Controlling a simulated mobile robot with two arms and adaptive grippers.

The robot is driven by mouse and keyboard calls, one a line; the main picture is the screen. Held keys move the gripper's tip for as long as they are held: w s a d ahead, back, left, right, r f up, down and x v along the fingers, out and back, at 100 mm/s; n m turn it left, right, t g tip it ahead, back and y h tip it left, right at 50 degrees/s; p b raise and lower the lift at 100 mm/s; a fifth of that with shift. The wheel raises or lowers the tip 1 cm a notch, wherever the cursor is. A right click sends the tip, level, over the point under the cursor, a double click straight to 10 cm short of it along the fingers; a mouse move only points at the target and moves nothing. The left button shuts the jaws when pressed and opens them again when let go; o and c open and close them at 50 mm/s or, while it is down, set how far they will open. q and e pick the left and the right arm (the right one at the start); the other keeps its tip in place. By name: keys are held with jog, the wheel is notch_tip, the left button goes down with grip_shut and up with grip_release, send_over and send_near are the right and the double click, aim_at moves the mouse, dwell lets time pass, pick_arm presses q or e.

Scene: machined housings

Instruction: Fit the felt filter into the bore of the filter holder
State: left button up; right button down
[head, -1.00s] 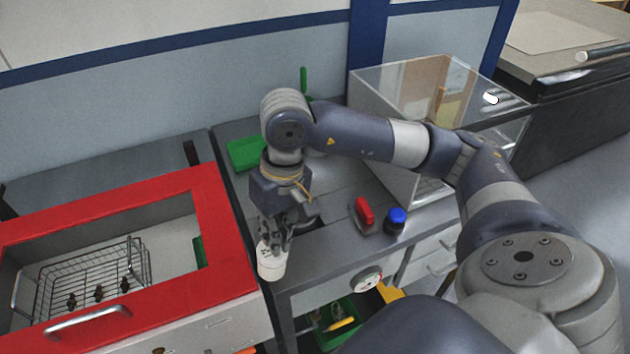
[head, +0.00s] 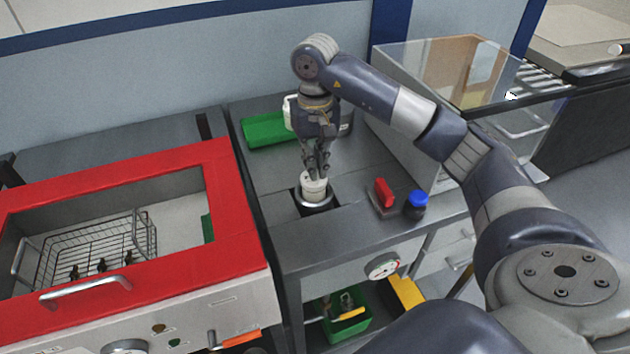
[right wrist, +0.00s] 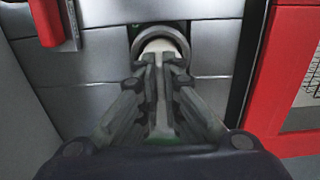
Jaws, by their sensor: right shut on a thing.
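My right gripper (head: 316,172) is shut on the white cylindrical felt filter (head: 312,187), gripping its upper part from above. The filter is upright at the mouth of the filter holder (head: 320,208), a grey metal ring set in a dark square recess of the bench top. The filter's lower end is hidden at the rim, so I cannot tell how deep it is in the bore. In the right wrist view the holder's ring (right wrist: 166,32) arches around the far side of the pale filter (right wrist: 158,46) between the fingers. My left gripper is not in view.
A red-framed cabinet (head: 235,205) with a wire basket stands to the left. A red-handled item (head: 381,192) and a blue-capped jar (head: 416,202) stand right of the holder. A green tray (head: 268,131) lies behind, and a clear box (head: 425,75) stands at back right.

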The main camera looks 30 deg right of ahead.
notch_tip(320, 180, down, 4)
jog(key=shift+p, duration=0.5)
jog(key=shift+f, duration=0.4)
jog(key=shift+f, duration=0.1)
jog(key=c, duration=2.2)
grip_release()
jog(key=o, duration=0.4)
